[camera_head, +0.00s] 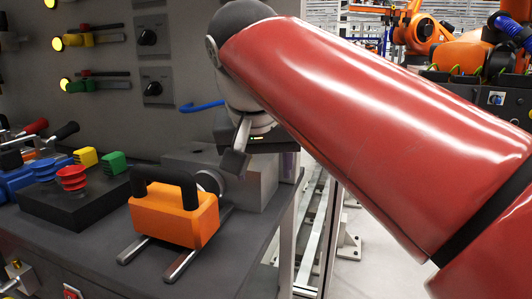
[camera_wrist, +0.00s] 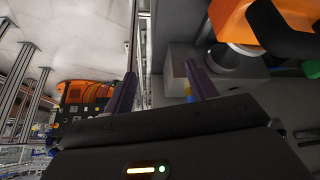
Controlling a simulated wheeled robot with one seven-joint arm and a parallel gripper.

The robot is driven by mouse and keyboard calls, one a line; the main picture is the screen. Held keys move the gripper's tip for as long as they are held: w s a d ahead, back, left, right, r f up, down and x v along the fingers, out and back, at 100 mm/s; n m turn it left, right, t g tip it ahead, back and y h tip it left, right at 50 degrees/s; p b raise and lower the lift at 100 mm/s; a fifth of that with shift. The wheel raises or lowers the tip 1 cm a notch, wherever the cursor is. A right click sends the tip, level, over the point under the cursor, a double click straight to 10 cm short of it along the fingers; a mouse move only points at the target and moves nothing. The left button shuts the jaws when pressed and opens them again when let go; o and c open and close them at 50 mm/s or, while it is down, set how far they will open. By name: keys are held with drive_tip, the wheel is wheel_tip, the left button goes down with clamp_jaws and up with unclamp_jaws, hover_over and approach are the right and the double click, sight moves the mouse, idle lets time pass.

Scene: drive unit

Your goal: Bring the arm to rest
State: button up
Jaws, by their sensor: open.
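My red arm (camera_head: 370,120) reaches in from the right of the head view and bends down at its dark elbow end. My gripper shows in the wrist view (camera_wrist: 161,88), its two fingers spread apart with nothing between them. In the head view, the gripper is partly hidden by the arm; one grey finger (camera_head: 236,150) shows beside the orange block with a black handle (camera_head: 175,215). That block sits on two metal rails on the dark bench and also shows in the wrist view (camera_wrist: 290,14). I cannot tell how close the finger is to it.
A grey box (camera_head: 262,180) stands at the bench's right end, behind the orange block. A black block (camera_head: 75,205) with red and blue ribbed pieces lies to the left. A grey panel (camera_head: 185,60) with knobs and levers rises behind. Floor (camera_head: 372,235) shows beyond the bench's right edge.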

drive_tip(key=s+d+f, duration=0.4)
drive_tip(key=d+f, duration=0.1)
drive_tip(key=f, duration=0.3)
drive_tip(key=s+d+f, duration=0.5)
drive_tip(key=f, duration=0.4)
drive_tip(key=s+d+f, duration=0.4)
drive_tip(key=d+f, duration=0.2)
drive_tip(key=f, duration=0.2)
drive_tip(key=shift+s+f+y, duration=0.2)
drive_tip(key=shift+f+y, duration=0.15)
drive_tip(key=shift+y, duration=0.05)
